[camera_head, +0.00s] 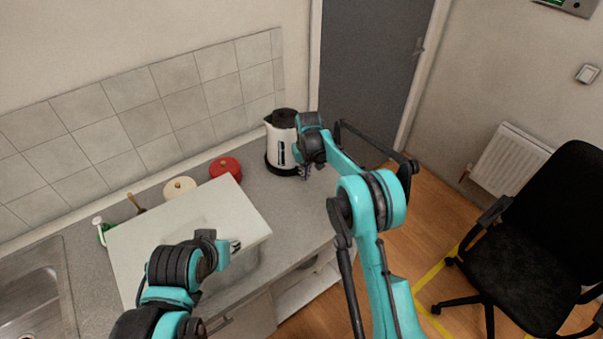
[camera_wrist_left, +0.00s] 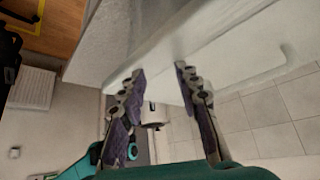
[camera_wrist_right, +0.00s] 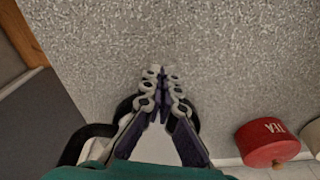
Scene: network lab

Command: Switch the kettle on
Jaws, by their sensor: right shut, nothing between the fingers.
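The white kettle (camera_head: 281,148) with a black lid and black base stands upright on the grey counter near the wall. My right gripper (camera_head: 306,173) is shut and empty, at the kettle's right side, low down by its base. In the right wrist view my right gripper's fingertips (camera_wrist_right: 161,70) meet over bare counter, with part of the white kettle (camera_wrist_right: 157,148) behind the fingers. I cannot tell whether they touch it. The kettle's switch is not clearly visible.
A red tea tin (camera_head: 225,167) and a cream tin (camera_head: 179,188) stand left of the kettle, behind the pale unit. A sink (camera_head: 35,295) is at the far left. The counter right of the kettle is clear. A black chair (camera_head: 520,255) stands on the floor at right.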

